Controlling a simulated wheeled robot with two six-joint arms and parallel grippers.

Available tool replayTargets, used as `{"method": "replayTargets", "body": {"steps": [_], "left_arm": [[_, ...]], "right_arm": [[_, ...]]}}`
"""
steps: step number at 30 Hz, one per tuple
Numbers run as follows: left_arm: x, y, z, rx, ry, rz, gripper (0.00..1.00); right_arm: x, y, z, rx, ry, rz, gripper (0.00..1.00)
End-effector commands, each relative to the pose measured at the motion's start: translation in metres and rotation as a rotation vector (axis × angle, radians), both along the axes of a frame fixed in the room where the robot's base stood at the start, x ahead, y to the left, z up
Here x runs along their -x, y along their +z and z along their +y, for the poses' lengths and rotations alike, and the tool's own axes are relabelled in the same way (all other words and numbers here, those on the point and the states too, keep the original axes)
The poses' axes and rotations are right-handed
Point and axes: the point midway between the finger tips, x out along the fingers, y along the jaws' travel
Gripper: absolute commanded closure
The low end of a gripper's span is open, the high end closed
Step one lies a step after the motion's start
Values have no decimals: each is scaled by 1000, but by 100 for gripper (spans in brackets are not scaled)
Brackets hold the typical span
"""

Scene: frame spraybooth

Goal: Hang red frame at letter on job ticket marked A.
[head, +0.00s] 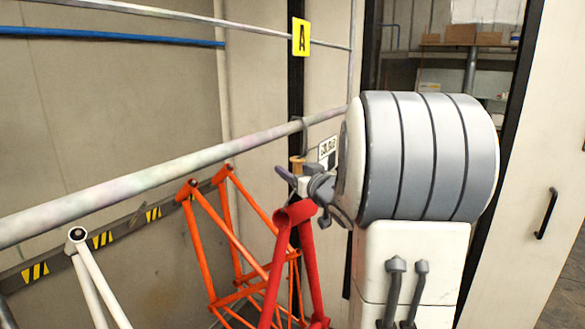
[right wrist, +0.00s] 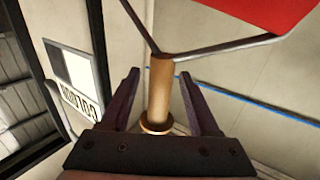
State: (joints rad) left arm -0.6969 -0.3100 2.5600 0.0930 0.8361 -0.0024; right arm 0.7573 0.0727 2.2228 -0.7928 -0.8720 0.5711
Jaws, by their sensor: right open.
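The red frame (head: 311,265) hangs at the centre bottom of the head view, its top tube end just below my right gripper (head: 305,183). A grey hook (head: 304,124) is over the pale rail (head: 180,171), below the yellow letter A sign (head: 301,37). Its tan grip (head: 296,162) is beside my gripper. In the right wrist view the tan grip (right wrist: 159,90) stands between the two open fingers (right wrist: 158,100), with gaps on both sides. Bent wire leads from it towards the red frame (right wrist: 265,12). Where wire meets frame is unclear. My left gripper is out of view.
A white card (head: 328,152) with dark print is behind my right wrist; its print is hard to read. Orange frames (head: 235,245) hang left of the red one, and a white frame (head: 90,270) farther left. A blue rail (head: 120,36) runs along the back wall.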

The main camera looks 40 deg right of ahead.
Motion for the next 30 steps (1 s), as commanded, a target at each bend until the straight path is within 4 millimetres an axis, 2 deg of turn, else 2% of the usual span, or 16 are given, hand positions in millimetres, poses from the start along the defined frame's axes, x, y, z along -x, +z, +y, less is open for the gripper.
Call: {"method": "replayTargets", "body": {"steps": [4,12,16,21,30], "left_arm": [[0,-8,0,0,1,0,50],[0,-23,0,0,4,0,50],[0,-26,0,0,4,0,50],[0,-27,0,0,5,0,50],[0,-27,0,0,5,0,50]], "right_arm": [[17,1,2,4,-3,-7,38],[70,4,11,10,-5,-12,38],[89,6,15,9,-3,-15,38],[100,7,18,8,0,-14,38],[101,7,18,6,2,-13,38]]}}
